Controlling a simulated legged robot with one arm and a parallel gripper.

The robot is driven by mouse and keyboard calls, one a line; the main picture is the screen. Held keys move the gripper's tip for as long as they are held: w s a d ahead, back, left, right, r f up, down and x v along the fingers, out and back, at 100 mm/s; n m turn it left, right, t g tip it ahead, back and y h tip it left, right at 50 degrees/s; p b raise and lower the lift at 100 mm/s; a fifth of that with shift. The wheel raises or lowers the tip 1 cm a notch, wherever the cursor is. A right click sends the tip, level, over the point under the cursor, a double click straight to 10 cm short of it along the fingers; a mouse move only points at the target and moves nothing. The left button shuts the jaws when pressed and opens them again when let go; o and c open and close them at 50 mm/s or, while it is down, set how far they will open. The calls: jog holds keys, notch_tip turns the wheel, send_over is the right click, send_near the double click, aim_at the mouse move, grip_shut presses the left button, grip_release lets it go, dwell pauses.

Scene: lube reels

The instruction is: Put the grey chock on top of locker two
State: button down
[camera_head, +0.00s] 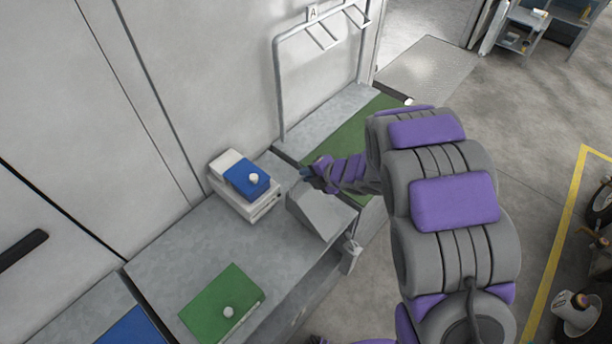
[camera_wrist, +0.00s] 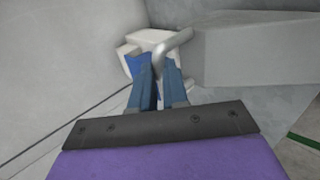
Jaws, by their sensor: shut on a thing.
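The grey chock (camera_head: 318,208) is a plain wedge-shaped block at the right end of a grey counter top (camera_head: 185,255). My gripper (camera_head: 308,173) is at its upper left, shut on the chock's bent bar handle. In the wrist view my blue fingers (camera_wrist: 160,85) close around that handle (camera_wrist: 175,46), and the chock (camera_wrist: 255,52) extends to the right. I cannot tell whether the chock touches the surface below. No locker number is readable, so I cannot tell which unit is locker two.
A white box with a blue top and knob (camera_head: 245,190) stands just left of my gripper. A green plate with a knob (camera_head: 222,304) lies at the counter's front. A metal rail frame (camera_head: 279,90) marked A rises behind. Green surface (camera_head: 340,145) lies beyond. The counter's middle is clear.

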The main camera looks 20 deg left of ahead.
aim_at(302, 186)
jog(key=shift+w+a+r, duration=0.1)
jog(key=shift+w+a, duration=0.1)
jog(key=shift+a, duration=0.15)
jog(key=a+f+b, duration=0.1)
jog(key=f, duration=0.1)
jog(key=a+f+b, duration=0.1)
jog(key=f, duration=0.1)
jog(key=shift+w+a, duration=0.15)
jog(key=shift+a, duration=0.05)
jog(key=shift+d+f+b, duration=0.2)
jog(key=shift+b, duration=0.15)
jog(key=shift+d+r, duration=0.1)
jog(key=shift+d, duration=0.5)
jog(key=c, duration=1.4)
grip_release()
jog(key=shift+d+r, duration=0.1)
jog(key=shift+d, duration=0.2)
jog(key=shift+c, duration=0.2)
jog(key=o, duration=0.3)
jog(key=shift+a, duration=0.8)
jog(key=p+v, duration=0.2)
jog(key=v, duration=1)
jog(key=shift+d, duration=0.3)
jog(key=shift+d, duration=0.1)
